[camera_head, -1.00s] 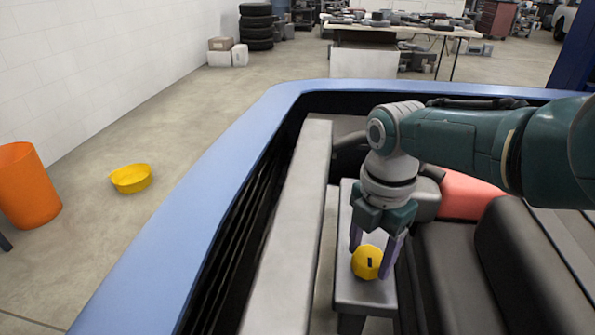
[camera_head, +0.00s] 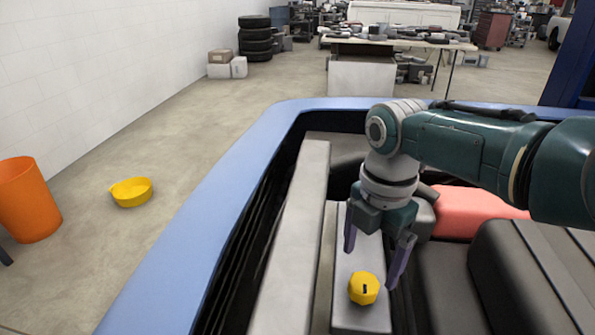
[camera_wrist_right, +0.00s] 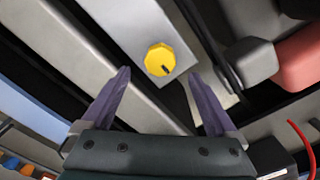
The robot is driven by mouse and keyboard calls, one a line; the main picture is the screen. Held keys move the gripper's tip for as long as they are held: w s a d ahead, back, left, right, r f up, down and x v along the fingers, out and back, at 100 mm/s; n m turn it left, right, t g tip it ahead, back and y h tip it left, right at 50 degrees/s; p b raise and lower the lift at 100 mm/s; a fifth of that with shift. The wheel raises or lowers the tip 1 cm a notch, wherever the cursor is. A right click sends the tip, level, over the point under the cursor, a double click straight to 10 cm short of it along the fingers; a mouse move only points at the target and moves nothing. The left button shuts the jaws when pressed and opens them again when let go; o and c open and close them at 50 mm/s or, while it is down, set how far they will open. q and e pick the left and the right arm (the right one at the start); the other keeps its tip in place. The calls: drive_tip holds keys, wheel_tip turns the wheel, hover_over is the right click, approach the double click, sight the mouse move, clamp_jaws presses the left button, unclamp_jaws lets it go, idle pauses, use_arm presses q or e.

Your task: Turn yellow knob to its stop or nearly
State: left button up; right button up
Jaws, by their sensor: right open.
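The yellow knob (camera_head: 364,289) has several flat sides and a short black mark on its face. It sits on a grey box-like panel (camera_head: 353,256) inside the blue-edged bay. The fingers also show in the right wrist view (camera_wrist_right: 160,76). My left gripper is not in view.
A blue rim (camera_head: 190,205) runs around the bay. A light grey beam (camera_head: 295,225) lies left of the panel. A red block (camera_head: 470,210) and a dark seat-like block (camera_head: 540,270) lie to the right.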

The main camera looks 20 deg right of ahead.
sight(365, 282)
use_arm(q)
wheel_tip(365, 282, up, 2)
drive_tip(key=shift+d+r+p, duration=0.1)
drive_tip(key=shift+p, duration=0.55)
use_arm(e)
wheel_tip(365, 282, up, 4)
drive_tip(key=shift+r, duration=0.1)
drive_tip(key=s+a+f+m+t, duration=0.2)
drive_tip(key=s+a+m, duration=0.3)
drive_tip(key=s+m, duration=0.4)
drive_tip(key=s+a+r+m+t, duration=0.1)
drive_tip(key=s+r+m+t, duration=0.1)
drive_tip(key=s+r+m, duration=0.9)
use_arm(q)
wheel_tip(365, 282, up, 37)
drive_tip(key=p, duration=3.7)
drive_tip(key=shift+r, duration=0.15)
use_arm(e)
wheel_tip(365, 282, up, 35)
drive_tip(key=n, duration=0.1)
drive_tip(key=shift+s+f, duration=0.2)
drive_tip(key=shift+s, duration=0.1)
